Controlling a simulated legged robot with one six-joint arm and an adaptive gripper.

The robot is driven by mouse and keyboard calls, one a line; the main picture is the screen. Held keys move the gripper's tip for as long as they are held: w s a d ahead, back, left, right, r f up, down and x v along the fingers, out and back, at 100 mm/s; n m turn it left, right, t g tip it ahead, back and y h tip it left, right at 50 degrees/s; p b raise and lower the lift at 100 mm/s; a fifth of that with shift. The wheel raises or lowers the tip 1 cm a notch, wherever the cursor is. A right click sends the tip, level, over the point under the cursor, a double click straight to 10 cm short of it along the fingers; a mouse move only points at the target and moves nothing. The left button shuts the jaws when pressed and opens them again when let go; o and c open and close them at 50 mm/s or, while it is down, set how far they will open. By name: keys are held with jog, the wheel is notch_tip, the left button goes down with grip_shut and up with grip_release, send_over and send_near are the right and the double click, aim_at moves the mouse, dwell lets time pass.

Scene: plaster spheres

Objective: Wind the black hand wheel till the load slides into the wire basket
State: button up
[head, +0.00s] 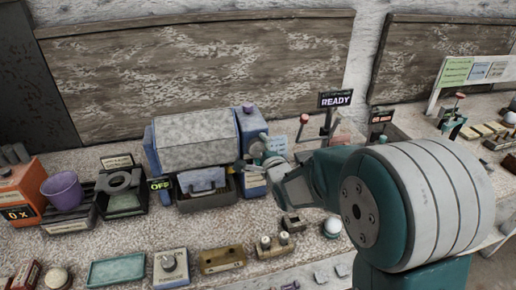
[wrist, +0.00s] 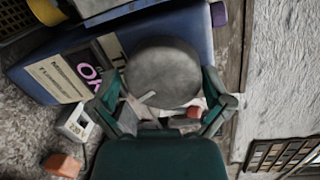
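A round dark grey disc (wrist: 162,72), which looks like the hand wheel, stands out from the side of a blue housing (wrist: 65,65) in the wrist view. My gripper (wrist: 162,88) has its fingers spread on both sides of the disc; firm contact cannot be made out. In the head view my gripper (head: 262,152) is at the right end of the blue and grey machine (head: 193,140), and hides most of the wheel. A dark tray (head: 207,200) below the machine's front holds a grey-blue piece (head: 202,182). I cannot make out a wire basket or the load for certain.
A purple cup (head: 63,190) sits at the left, with a black device (head: 120,192) beside it. A READY sign (head: 336,99) and red-knobbed levers stand right of the machine. Small boxes, a green tray (head: 115,270) and a dial box (head: 171,267) line the front.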

jog(key=shift+s+a+r, duration=0.1)
jog(key=shift+s, duration=0.25)
jog(key=v, duration=1.1)
jog(key=shift+s, duration=0.1)
